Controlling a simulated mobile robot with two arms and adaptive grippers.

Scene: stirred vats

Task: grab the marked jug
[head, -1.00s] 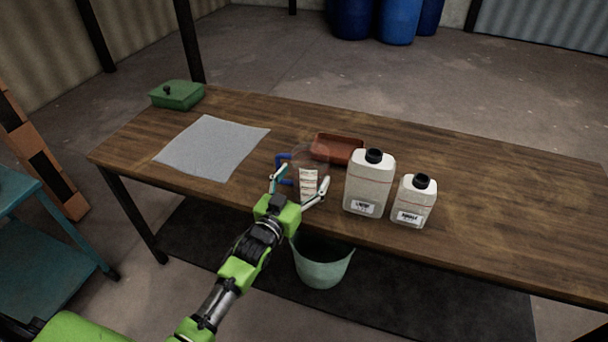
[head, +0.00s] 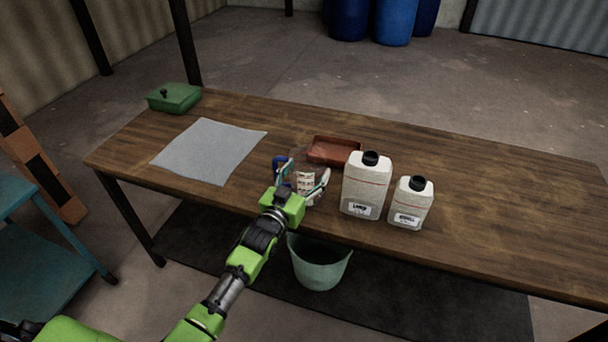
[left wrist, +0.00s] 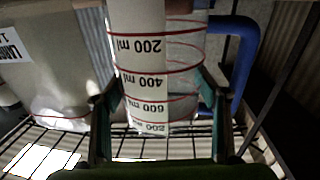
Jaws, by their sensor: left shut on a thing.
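The marked jug (head: 306,183) is clear, with a white scale strip, red lines and a blue handle. It stands near the front edge of the wooden table. In the left wrist view the jug (left wrist: 143,60) fills the middle, its scale reading 200 ml, 400 ml and 600 ml upside down, with the blue handle at right. My left gripper (head: 303,171) is shut on the jug, a finger on each side of its body. In the head view the gripper hides part of the jug. My right gripper is not in view.
A large white bottle (head: 366,188) stands close right of the jug, with a smaller one (head: 411,204) beyond. A reddish-brown tray (head: 332,151) lies behind. A grey sheet (head: 209,151) and green box (head: 174,97) are left. The table's right part is clear. A bucket (head: 320,265) stands below.

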